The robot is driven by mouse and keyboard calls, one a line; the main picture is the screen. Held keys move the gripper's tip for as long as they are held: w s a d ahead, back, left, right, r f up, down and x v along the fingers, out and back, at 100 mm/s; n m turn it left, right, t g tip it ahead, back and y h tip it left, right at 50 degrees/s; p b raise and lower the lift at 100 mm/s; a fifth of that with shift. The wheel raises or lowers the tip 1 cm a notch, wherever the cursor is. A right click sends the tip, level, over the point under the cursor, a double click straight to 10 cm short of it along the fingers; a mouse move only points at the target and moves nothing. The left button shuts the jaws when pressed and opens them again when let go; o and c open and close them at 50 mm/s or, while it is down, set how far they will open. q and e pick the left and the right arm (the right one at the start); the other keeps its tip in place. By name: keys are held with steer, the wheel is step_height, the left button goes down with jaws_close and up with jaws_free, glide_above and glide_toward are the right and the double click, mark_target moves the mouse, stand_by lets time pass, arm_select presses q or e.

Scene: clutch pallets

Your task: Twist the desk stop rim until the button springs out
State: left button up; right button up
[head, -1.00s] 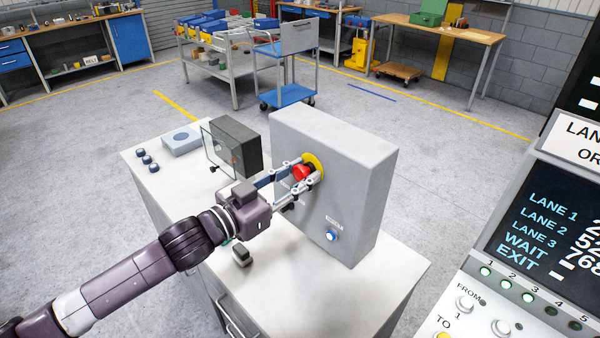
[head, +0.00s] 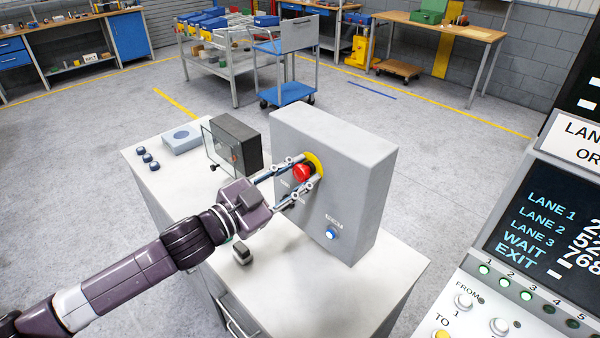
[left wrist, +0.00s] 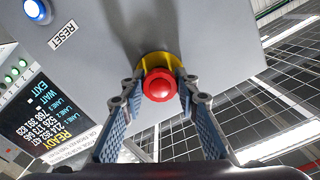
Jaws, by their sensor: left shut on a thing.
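The red stop button (head: 302,173) sits on a yellow collar (head: 316,163) on the front of a grey box (head: 345,180) on the desk. It also shows in the left wrist view (left wrist: 159,85), centred between the fingers. My left gripper (head: 302,172) has one finger on each side of the red rim and is shut on it. The gripper looks turned about its axis, and the wrist view is tilted. Whether the button stands out further than before is hard to tell. My right gripper is not in view.
A lit blue reset button (head: 331,235) is low on the same box. A dark box with a clear cover (head: 235,145) stands to the left. A lane panel (head: 535,230) fills the right side.

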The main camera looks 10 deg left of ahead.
arm_select(q)
steer(key=o, duration=1.2)
steer(key=shift+v, duration=5.95)
